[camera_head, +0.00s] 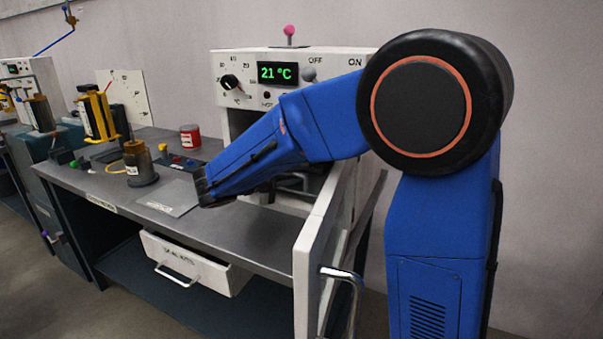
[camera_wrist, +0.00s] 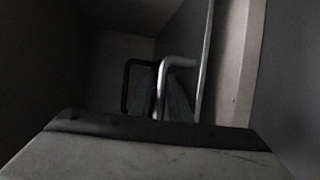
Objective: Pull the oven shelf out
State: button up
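The white oven (camera_head: 345,62) stands on the bench in the head view, its display reading 21 °C. Its door (camera_head: 310,265) is swung open toward me, with a metal handle on it. My blue arm crosses in front of the oven opening and hides much of the inside. Some metal parts show below the arm there, but I cannot tell them apart. The wrist view is dark; a bent silver bar (camera_wrist: 178,62), perhaps a handle, stands near the middle beside a similar black one. A pale block with a dark edge fills the bottom.
An open white drawer (camera_head: 190,262) sits below the bench. The open door stands close beside my arm.

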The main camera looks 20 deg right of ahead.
jog(key=shift+w+d+f, duration=0.1)
jog(key=shift+w+d, duration=0.1)
jog(key=shift+d, duration=0.3)
grip_shut()
